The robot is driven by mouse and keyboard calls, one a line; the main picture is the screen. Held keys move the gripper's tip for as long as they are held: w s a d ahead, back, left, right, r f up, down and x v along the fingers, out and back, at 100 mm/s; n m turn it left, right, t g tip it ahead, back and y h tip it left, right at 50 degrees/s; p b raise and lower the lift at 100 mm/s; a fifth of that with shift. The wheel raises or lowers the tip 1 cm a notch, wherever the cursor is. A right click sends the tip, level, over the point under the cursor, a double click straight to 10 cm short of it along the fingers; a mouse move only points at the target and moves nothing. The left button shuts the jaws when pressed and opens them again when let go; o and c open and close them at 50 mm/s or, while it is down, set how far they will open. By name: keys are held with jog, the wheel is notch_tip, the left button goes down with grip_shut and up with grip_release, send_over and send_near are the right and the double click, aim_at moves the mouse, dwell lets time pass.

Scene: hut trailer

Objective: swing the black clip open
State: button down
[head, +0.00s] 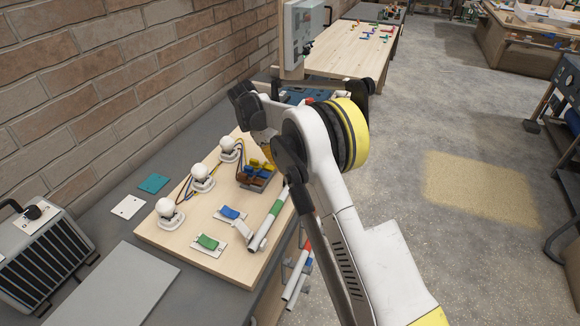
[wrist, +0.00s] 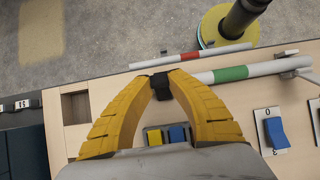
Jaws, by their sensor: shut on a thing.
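In the wrist view, the black clip (wrist: 161,88) is a small dark piece between the tips of my gripper's yellow fingers. My gripper (wrist: 161,76) is shut on it, and the fingertips hide part of its sides. The clip is at the left end of a white tube with a green band (wrist: 231,74), along the edge of the wooden board (wrist: 108,86). In the head view, the tube (head: 268,220) lies along the board's right side. My arm hides the clip and most of my gripper there.
The board holds white lamps (head: 202,179), a blue switch (head: 230,212), a green switch (head: 208,242) and a block of coloured buttons (head: 258,174). A brick wall (head: 90,80) bounds the left. A red-banded white tube (wrist: 188,56) is beyond the board's edge. Open floor (head: 420,120) is at right.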

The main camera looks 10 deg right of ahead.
jog(key=c, duration=1.2)
grip_release()
jog(key=v, duration=1.2)
